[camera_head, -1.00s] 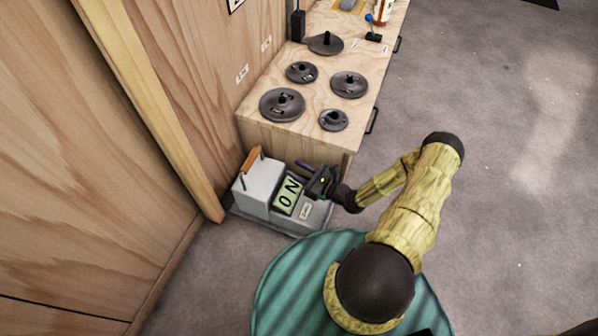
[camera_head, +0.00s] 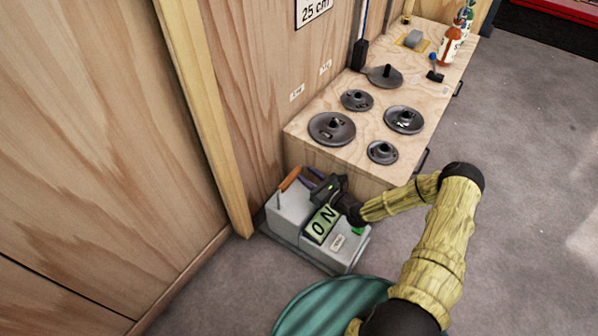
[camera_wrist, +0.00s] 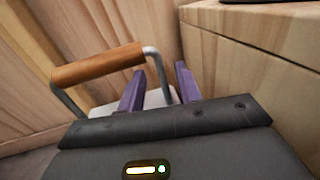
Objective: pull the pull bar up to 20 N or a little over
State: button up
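The pull bar (camera_head: 290,179) is an orange-brown wooden handle on a bent metal frame, standing up from a grey box. It also shows in the wrist view (camera_wrist: 98,66), left of my fingers. The box's green display (camera_head: 320,223) reads 0 N. My gripper (camera_head: 313,177) is just right of the bar, above the box. In the wrist view its two purple fingers (camera_wrist: 160,68) are apart, with the frame's right leg seen in the gap between them. The wooden grip is not between the fingers. I cannot tell whether a finger touches the frame.
A plywood bench (camera_head: 345,165) with several dark weight discs stands behind and right of the box. A wooden wall and post (camera_head: 205,115) rise at the left. A teal round surface (camera_head: 325,306) is in front. Grey floor lies open at the right.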

aim_at(302, 166)
jog(key=b+x, duration=0.1)
jog(key=x, duration=0.3)
jog(key=shift+f+b, duration=0.2)
jog(key=shift+b, duration=0.2)
jog(key=shift+w+a+r, duration=0.2)
jog(key=shift+w+a, duration=0.2)
jog(key=shift+w, duration=0.05)
grip_shut()
jog(key=shift+s+a+r+p, duration=0.15)
jog(key=shift+r+p, duration=1.35)
jog(key=shift+p, duration=0.35)
dwell(1.2)
